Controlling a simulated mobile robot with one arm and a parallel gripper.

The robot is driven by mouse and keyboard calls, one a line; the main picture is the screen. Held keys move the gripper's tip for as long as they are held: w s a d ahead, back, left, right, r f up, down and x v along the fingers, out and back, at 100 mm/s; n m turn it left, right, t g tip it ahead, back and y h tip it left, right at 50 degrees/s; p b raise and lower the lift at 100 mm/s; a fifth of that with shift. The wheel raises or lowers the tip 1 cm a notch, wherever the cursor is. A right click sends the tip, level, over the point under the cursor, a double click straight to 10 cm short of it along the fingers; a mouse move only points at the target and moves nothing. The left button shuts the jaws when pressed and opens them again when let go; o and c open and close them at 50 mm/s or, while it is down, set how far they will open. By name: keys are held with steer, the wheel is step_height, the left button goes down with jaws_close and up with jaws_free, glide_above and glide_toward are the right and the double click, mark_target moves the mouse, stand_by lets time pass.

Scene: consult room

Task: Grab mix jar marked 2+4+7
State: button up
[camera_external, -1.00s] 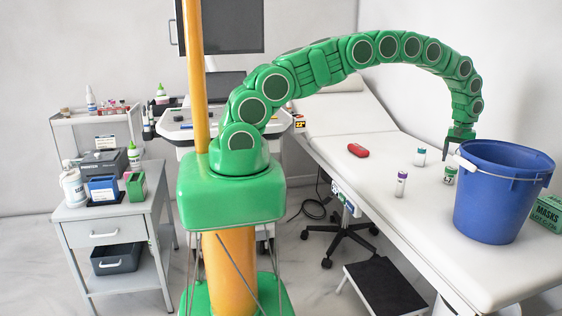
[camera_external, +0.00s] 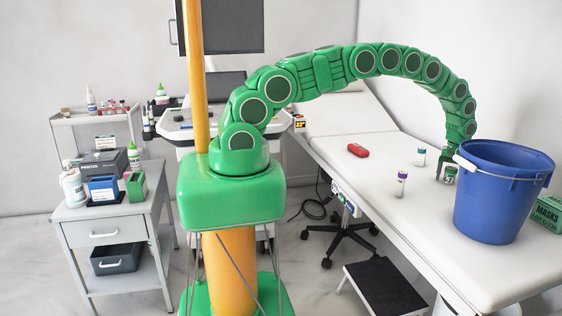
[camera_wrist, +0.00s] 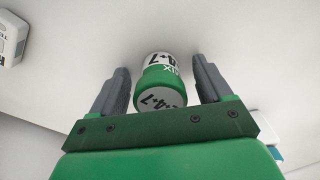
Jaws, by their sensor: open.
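The mix jar (camera_external: 448,174), white and green with a marked lid, stands on the white couch just left of the blue bucket. In the wrist view the jar (camera_wrist: 158,82) sits between my gripper's two grey fingers, with a visible gap on each side. Its lid and side marking are partly legible, ending in "4+7". My gripper (camera_wrist: 160,64) is open around the jar. In the external view my gripper (camera_external: 449,160) is down at the jar, its fingers hard to make out.
The blue bucket (camera_external: 497,200) stands close on the right, with a green masks box (camera_external: 547,212) beyond it. A purple-capped vial (camera_external: 401,184) and a teal-capped vial (camera_external: 420,157) stand to the left. A red case (camera_external: 357,150) lies farther left on the couch (camera_external: 370,185).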

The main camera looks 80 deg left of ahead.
steer(key=c, duration=1.1)
steer(key=shift+r, duration=0.15)
